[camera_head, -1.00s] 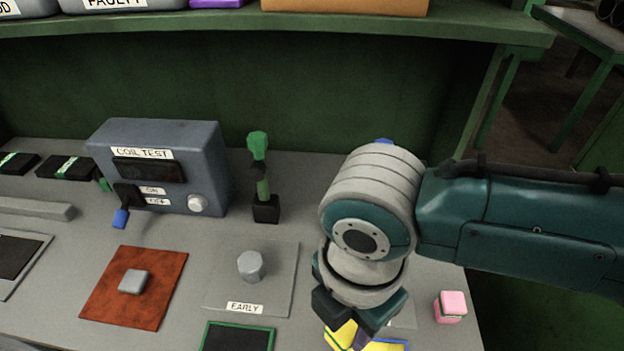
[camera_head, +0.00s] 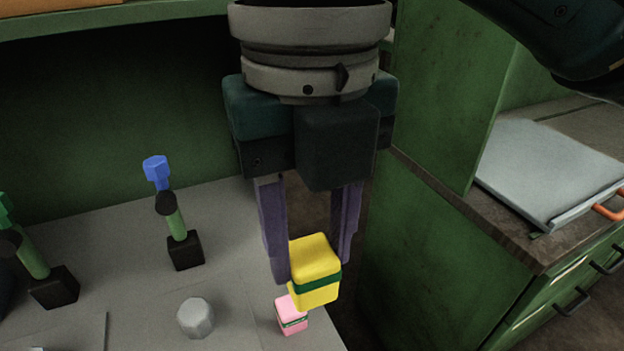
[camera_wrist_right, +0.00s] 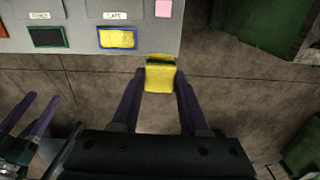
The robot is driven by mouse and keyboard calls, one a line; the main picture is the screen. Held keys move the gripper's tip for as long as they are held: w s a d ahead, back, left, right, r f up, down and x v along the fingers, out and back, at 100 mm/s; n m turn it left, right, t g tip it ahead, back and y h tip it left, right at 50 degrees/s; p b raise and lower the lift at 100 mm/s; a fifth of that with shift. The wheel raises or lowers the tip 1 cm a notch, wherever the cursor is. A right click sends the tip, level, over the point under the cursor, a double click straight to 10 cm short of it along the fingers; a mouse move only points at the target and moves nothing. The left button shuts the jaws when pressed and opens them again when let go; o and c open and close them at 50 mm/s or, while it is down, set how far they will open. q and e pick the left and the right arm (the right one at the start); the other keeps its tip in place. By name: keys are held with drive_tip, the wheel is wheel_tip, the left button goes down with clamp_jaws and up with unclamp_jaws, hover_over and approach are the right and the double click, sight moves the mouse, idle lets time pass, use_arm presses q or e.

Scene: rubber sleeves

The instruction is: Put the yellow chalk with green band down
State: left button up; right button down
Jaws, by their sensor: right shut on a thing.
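The yellow chalk with green band (camera_head: 315,264) is a yellow block with a dark green stripe. My right gripper (camera_head: 312,262) is shut on it, with purple fingers on either side. In the right wrist view the chalk (camera_wrist_right: 160,77) sits between the fingertips, over the floor just off the bench edge. In the head view it hangs above and partly in front of the pink block. My left gripper (camera_wrist_right: 30,115) shows at the lower left of the right wrist view, its two purple fingers apart and nothing visible between them.
A pink block with a band (camera_head: 292,316) stands near the bench corner. A yellow pad with a blue border (camera_wrist_right: 117,39) and a dark pad with a green border (camera_wrist_right: 47,37) lie at the bench edge. A grey knob (camera_head: 196,318) and a blue-topped stand (camera_head: 180,220) are left.

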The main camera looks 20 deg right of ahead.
drive_tip(key=f+b, duration=0.1)
drive_tip(key=f, duration=0.5)
drive_tip(key=f+b, duration=0.1)
drive_tip(key=f, duration=0.6)
drive_tip(key=f+b, duration=0.1)
drive_tip(key=f, duration=0.5)
drive_tip(key=shift+s+d+f, duration=0.1)
drive_tip(key=shift+d+f, duration=0.15)
drive_tip(key=shift+f, duration=0.05)
drive_tip(key=shift+f, duration=0.1)
drive_tip(key=shift+c, duration=2.1)
unclamp_jaws()
